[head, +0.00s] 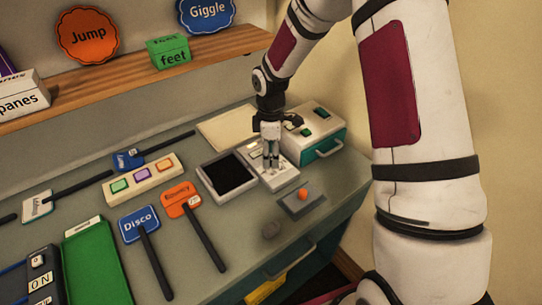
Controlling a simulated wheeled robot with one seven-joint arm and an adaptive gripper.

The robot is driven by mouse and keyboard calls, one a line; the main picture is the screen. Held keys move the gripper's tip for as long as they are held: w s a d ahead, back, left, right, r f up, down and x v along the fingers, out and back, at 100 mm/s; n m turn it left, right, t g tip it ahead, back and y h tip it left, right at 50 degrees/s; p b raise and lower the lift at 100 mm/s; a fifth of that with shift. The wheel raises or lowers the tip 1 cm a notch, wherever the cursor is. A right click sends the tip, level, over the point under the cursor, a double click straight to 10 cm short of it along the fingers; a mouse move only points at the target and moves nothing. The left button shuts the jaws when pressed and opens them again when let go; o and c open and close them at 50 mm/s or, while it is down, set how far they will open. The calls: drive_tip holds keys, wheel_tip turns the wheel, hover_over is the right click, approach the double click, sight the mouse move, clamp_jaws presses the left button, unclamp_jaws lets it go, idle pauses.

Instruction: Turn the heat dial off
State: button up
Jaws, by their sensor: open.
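My gripper (271,158) points down at a white panel (281,181) with small knobs or switches, beside a dark-topped square unit (229,176). The fingers are open and appear just above or at the panel; I cannot tell whether they touch anything. They hide part of the panel. No heat label is readable, so I cannot tell which control is the heat dial. A grey box with an orange knob (303,194) sits in front of the panel, to the right.
A teal and white box with a handle (320,132) stands behind right. A button strip (144,180), the Disco sign (140,224), an orange sign (181,199) and a green tray (97,270) lie left. A shelf (140,78) runs above. My arm fills the right side.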

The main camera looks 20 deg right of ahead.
drive_tip(key=shift+f, duration=0.7)
clamp_jaws()
